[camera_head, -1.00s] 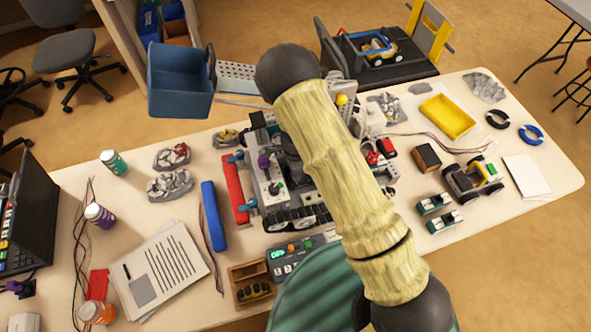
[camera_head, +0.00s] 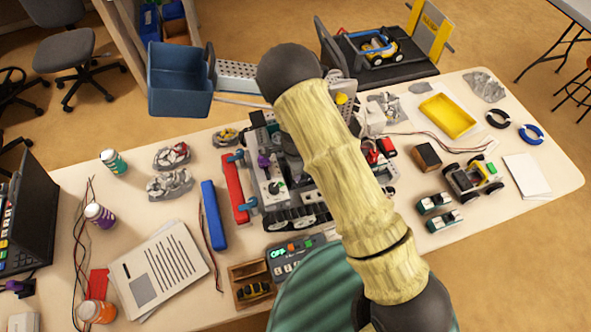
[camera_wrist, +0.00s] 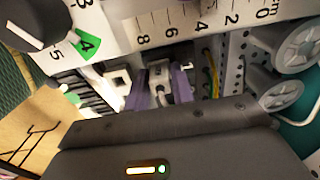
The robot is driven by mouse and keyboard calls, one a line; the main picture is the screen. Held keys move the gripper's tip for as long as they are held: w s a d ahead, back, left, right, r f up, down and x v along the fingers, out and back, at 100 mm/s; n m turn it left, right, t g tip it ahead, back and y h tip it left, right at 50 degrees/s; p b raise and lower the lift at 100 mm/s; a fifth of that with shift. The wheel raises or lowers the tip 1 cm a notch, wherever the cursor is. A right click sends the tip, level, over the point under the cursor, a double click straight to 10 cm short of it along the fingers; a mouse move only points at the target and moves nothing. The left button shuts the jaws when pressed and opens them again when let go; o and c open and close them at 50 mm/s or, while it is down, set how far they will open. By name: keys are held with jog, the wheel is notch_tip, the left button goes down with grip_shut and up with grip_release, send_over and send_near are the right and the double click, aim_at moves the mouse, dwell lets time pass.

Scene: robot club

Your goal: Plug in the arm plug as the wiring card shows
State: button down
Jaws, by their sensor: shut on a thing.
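My gripper (camera_wrist: 160,88) shows in the wrist view as two purple-edged fingers closed around a small pale plug (camera_wrist: 158,74). The plug is close to the machine's white ruler-marked panel (camera_wrist: 180,22). Whether it touches a socket cannot be told. A pale square socket-like part (camera_wrist: 122,78) sits just left of the fingers. In the head view my arm hides the gripper and plug over the tracked robot (camera_head: 298,218). A printed sheet (camera_head: 160,272) with text lines and a grey square lies at the left; whether it is the wiring card cannot be told.
A control box (camera_head: 297,255) with a lit display and a wooden tray (camera_head: 240,271) stand in front of the tracked robot. Grey wheels (camera_wrist: 287,45) are close on the right in the wrist view.

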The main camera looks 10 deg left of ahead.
jog(key=shift+f, duration=0.1)
jog(key=c, duration=1.1)
grip_release()
jog(key=shift+r+p, duration=2.4)
jog(key=shift+r, duration=0.7)
